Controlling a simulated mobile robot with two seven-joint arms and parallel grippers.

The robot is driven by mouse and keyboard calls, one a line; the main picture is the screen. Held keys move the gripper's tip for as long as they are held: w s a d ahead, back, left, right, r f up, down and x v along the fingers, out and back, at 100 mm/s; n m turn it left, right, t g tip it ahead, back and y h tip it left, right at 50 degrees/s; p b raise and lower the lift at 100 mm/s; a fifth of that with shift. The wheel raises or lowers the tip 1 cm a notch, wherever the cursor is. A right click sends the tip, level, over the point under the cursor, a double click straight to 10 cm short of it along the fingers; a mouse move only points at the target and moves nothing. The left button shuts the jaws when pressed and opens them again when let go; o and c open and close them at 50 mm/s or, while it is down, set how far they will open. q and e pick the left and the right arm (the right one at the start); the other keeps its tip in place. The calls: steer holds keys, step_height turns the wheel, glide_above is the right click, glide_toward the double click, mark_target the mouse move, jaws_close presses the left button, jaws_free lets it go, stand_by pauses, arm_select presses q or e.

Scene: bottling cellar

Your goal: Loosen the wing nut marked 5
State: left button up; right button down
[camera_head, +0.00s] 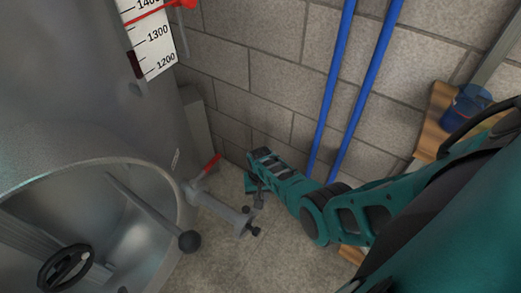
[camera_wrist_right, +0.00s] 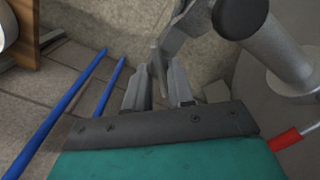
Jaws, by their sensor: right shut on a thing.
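My right gripper (camera_head: 257,188) reaches down to the outlet at the tank's foot. In the right wrist view its jaws (camera_wrist_right: 159,74) are closed on a thin grey metal piece, which looks like a wing of the wing nut (camera_wrist_right: 157,56). No number 5 is readable, so I cannot confirm the marking. The nut is beside the end of the grey outlet pipe (camera_head: 226,213), which also shows large in the wrist view (camera_wrist_right: 273,45). In the head view the gripper and small dark fittings partly hide the nut. My left gripper is not in view.
The steel tank (camera_head: 95,105) fills the left, with an open round hatch and a lever with a black ball knob (camera_head: 189,241). A red valve handle (camera_head: 210,166) stands close left of the gripper. Blue pipes (camera_head: 335,85) run up the wall behind. A blue cup (camera_head: 467,105) is at right.

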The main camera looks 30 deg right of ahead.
arm_select(q)
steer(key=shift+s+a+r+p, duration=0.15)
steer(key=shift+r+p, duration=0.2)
steer(key=shift+p, duration=0.05)
arm_select(e)
steer(key=n, duration=0.4)
steer(key=shift+n, duration=0.3)
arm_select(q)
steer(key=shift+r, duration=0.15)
arm_select(e)
steer(key=n, duration=0.4)
steer(key=shift+n, duration=0.4)
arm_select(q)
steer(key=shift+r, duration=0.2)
arm_select(e)
steer(key=shift+n, duration=0.4)
